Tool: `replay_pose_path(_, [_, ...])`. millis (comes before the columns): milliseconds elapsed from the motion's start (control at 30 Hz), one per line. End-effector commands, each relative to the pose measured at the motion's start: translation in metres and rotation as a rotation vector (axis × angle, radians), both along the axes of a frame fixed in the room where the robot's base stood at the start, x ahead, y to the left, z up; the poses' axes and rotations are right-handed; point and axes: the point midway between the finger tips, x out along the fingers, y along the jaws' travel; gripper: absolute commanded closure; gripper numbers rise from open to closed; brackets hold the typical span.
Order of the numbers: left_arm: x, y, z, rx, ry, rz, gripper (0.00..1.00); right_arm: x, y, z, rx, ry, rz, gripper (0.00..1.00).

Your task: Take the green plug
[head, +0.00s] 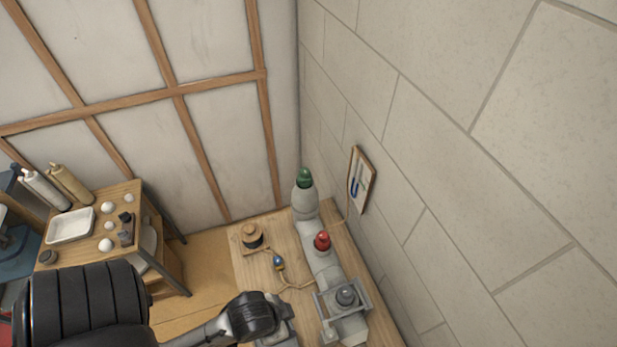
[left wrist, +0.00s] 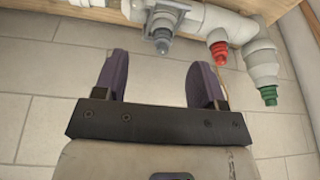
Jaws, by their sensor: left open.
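The green plug (head: 304,178) sits in the far upper end of a grey pipe assembly (head: 309,206) by the right wall. In the left wrist view the green plug (left wrist: 268,96) shows at the right, on the end of a pipe fitting. My left gripper (left wrist: 160,64) is open, its two purple fingers apart with nothing between them. The green plug is outside the fingers, to the right of the right finger, and apart from it. In the head view my left arm enters from the lower left; its fingertips cannot be made out. My right gripper is in neither view.
A red plug (head: 322,240) and a grey fitting in a bracket (head: 346,295) are on the same pipe. A cord with a blue piece (head: 278,262) and a round wooden item (head: 251,236) lie on the bench. A side table (head: 80,252) stands at left. The wall (head: 440,150) closes the right side.

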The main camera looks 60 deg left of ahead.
Motion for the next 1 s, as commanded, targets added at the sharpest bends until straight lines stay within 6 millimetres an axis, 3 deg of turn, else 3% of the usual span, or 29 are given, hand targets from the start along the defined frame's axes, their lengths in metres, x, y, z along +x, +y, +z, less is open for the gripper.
replay_pose_path(467, [0.0001,0.0001,0.0001,0.0,0.0,0.0,0.36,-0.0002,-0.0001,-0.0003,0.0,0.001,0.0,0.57])
replay_pose_path(700, [0.0001,0.0001,0.0,0.0,0.0,0.0,0.14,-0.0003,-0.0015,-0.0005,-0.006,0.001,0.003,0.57])
replay_pose_path(1000, [0.0088,0.0003,-0.0013,0.001,-0.02,0.0,0.14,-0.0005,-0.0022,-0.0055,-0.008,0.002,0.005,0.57])
